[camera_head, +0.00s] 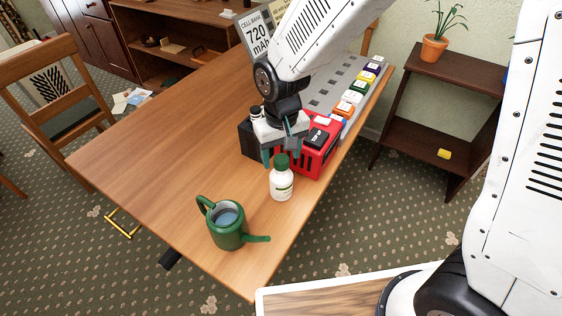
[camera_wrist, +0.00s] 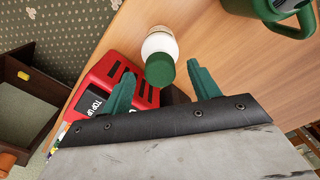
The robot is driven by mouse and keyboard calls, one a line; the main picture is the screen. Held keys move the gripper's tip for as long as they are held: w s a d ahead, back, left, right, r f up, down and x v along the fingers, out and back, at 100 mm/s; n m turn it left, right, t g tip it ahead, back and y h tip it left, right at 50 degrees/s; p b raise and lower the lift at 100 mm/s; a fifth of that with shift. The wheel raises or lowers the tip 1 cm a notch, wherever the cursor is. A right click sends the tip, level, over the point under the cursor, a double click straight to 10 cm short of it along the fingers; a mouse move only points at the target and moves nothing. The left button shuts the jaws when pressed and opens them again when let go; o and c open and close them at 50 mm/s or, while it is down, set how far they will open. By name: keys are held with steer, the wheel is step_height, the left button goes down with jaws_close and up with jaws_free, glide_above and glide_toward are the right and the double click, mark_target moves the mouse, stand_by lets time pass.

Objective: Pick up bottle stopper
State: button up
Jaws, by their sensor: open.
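A green bottle stopper (camera_head: 281,161) caps an upright white bottle (camera_head: 281,185) near the right edge of the wooden table. My gripper (camera_head: 279,151) is open and empty, just above and behind the stopper in the head view. In the wrist view, the stopper (camera_wrist: 160,72) lies between the tips of my two green fingers (camera_wrist: 160,69), with a gap visible on each side. The white bottle (camera_wrist: 159,43) shows beyond it. I cannot tell how far the fingertips are from the stopper in height.
A green watering can (camera_head: 228,229) stands on the wooden table (camera_head: 160,140), left of the bottle. A red device (camera_head: 318,150) and a black one sit close behind the bottle. A grey rack (camera_head: 335,85) with several coloured blocks lies beyond. The table's left part is clear.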

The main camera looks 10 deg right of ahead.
steer(key=shift+f, duration=0.95)
steer(key=shift+c, duration=0.3)
steer(key=c, duration=1.1)
steer(key=shift+r, duration=0.1)
